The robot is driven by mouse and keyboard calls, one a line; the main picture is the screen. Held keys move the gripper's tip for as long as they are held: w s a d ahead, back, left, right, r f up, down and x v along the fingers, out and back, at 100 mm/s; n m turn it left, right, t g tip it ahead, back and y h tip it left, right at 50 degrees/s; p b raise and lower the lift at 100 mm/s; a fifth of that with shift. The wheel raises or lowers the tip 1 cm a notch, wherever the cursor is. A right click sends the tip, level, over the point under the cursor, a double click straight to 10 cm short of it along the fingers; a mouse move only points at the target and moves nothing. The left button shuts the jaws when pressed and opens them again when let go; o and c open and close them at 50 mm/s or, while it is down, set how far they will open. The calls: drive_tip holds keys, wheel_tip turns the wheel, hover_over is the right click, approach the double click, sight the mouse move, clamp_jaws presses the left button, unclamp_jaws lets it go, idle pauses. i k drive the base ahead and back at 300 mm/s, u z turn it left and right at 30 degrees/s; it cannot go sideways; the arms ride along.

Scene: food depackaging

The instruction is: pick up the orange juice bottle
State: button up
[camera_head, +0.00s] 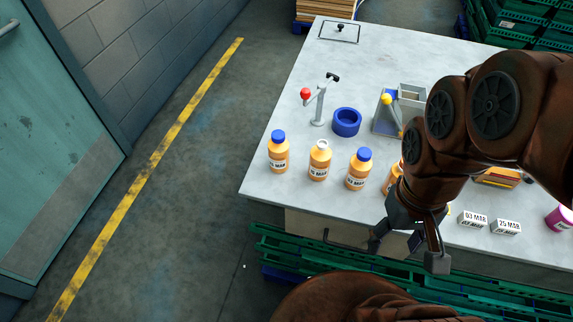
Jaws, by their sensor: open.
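Several orange juice bottles stand upright in a row along the table's near side. The leftmost bottle (278,157) has a blue cap and a date label. The second bottle (320,165) has a pale top and no blue cap. The third bottle (358,174) has a blue cap. A further orange bottle (392,178) is mostly hidden behind my arm. My gripper (405,246) is open and points down by the table's near edge, to the right of and nearer than the third bottle. It appears empty and apart from the bottles.
The pale table (270,190) also bears a blue ring (346,122), a red-knobbed stand (319,105) and a grey device (384,118). Two date blocks (472,219) (506,227) lie right of my gripper. Green crates (300,249) line the near edge. The floor at left is clear.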

sight(321, 155)
drive_tip(key=u, duration=2.6)
drive_tip(key=i, duration=1.75)
drive_tip(key=z, duration=3.05)
